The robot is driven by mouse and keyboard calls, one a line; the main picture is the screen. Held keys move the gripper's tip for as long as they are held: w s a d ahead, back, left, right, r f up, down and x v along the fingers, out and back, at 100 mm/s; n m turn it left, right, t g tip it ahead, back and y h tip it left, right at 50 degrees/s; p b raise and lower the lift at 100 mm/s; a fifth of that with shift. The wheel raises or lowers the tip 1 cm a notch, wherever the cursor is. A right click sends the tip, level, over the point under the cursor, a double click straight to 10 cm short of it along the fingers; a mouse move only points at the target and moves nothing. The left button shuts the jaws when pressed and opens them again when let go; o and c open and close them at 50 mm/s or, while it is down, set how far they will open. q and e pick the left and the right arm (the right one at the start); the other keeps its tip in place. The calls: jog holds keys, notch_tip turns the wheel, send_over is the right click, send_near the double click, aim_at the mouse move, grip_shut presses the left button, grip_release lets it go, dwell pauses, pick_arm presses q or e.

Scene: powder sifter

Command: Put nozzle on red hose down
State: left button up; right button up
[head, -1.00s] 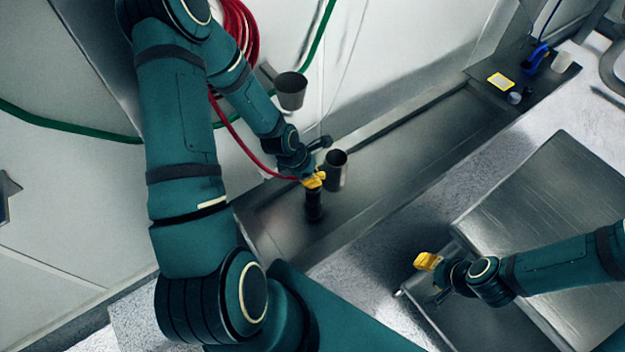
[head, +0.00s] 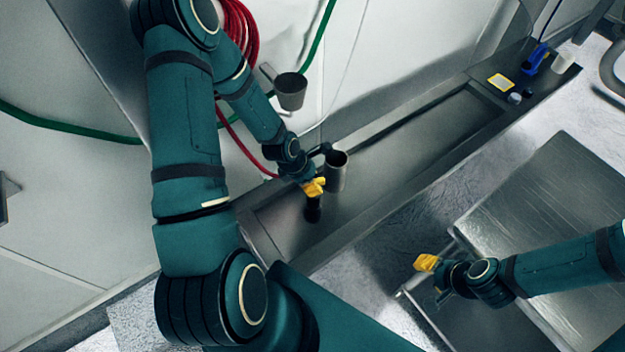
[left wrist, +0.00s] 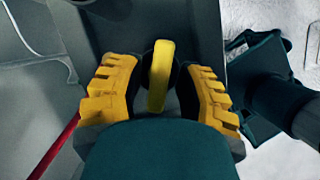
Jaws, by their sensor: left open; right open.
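The red hose (head: 239,132) runs down from a coil on the wall to my left gripper's wrist; it also shows at the left of the left wrist view (left wrist: 57,147). The nozzle (head: 313,208) is dark and stands below my left gripper (head: 314,188), on or just above the grey metal counter. In the left wrist view a yellow part of the nozzle (left wrist: 160,76) sits between the spread yellow fingers of the left gripper (left wrist: 158,90), with gaps on both sides. My right gripper (head: 427,262) is open and empty near the metal cart. The hose's joint with the nozzle is hidden.
A grey metal cup (head: 337,172) stands on the counter (head: 425,150) right beside my left gripper. Another grey cup (head: 291,92) is mounted on the wall above. A blue tool (head: 536,58), a yellow-edged pad (head: 501,82) and a white cup (head: 563,63) lie at the far end. The middle counter is clear.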

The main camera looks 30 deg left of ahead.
pick_arm(q)
jog(key=p+v, duration=0.1)
jog(key=v, duration=1.1)
jog(key=s+d+f+m, duration=0.2)
jog(key=d+f+m, duration=0.2)
jog(key=d+m, duration=0.6)
jog(key=s+d+f+m+g, duration=0.1)
jog(key=d+f+m, duration=0.2)
jog(key=d+m, duration=0.7)
jog(key=m, duration=0.5)
jog(key=shift+s+f+h, duration=0.3)
jog(key=shift+s+f, duration=0.05)
jog(key=shift+f, duration=0.05)
jog(key=shift+f, duration=0.1)
notch_tip(320, 180, down, 7)
jog(key=b, duration=0.6)
jog(key=shift+s+d, duration=0.2)
jog(key=shift+s, duration=0.05)
jog(key=shift+a, duration=0.15)
